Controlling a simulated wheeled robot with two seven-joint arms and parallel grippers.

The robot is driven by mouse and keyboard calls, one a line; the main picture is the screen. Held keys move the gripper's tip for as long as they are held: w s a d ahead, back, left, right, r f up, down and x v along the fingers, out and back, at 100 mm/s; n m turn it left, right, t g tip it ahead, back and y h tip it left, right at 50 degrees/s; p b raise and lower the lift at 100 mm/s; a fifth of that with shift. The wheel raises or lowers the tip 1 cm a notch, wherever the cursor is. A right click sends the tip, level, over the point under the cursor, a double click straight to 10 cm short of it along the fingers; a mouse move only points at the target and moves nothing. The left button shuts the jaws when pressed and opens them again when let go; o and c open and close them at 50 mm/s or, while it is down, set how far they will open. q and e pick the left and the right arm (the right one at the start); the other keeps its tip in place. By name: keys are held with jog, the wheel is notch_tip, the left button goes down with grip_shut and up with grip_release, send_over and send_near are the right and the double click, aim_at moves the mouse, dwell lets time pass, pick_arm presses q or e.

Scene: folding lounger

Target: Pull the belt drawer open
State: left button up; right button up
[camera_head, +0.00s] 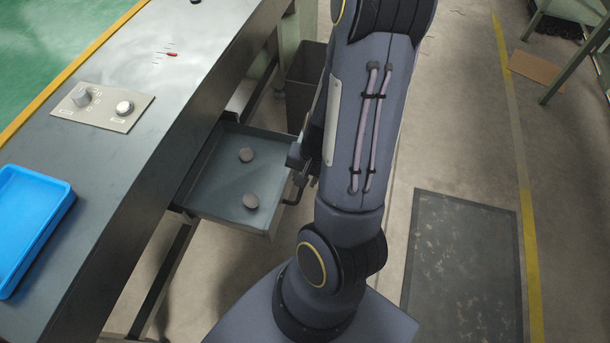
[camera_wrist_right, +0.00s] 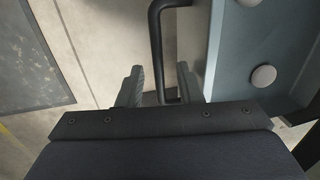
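The belt drawer, a grey shallow tray (camera_head: 222,199), stands out from under the long grey bench, with its inside showing. In the right wrist view, the handle (camera_wrist_right: 157,50) passes between the two fingers of my right gripper (camera_wrist_right: 160,88), with a visible gap on both sides. The right gripper is open around it. In the head view that gripper (camera_head: 302,160) is mostly hidden. My left gripper is not in view.
The bench (camera_head: 150,170) carries a blue tray (camera_head: 27,215), a panel with two knobs (camera_head: 103,106) and a small red item (camera_head: 172,54). A dark bin (camera_head: 303,88) stands behind the drawer. A dark mat (camera_head: 462,265) lies on open floor to the right.

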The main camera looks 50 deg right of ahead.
jog(key=shift+r, duration=0.1)
notch_tip(320, 180, up, 8)
jog(key=s+p, duration=0.1)
jog(key=p, duration=0.4)
jog(key=shift+s+d+f+p, duration=0.15)
jog(key=shift+d+f+p, duration=0.1)
jog(key=shift+d+p, duration=0.1)
jog(key=shift+a, duration=0.1)
jog(key=w+a+r+n+t+y, duration=0.25)
jog(key=w+a+r+n, duration=0.2)
jog(key=a+r, duration=0.45)
jog(key=s+a+r+n+t, duration=0.1)
jog(key=s+a+r+n, duration=0.6)
jog(key=r, duration=0.3)
notch_tip(320, 180, up, 14)
jog(key=w+p, duration=0.1)
jog(key=p, duration=1.2)
jog(key=shift+a+f, duration=0.15)
jog(key=shift+a, duration=0.1)
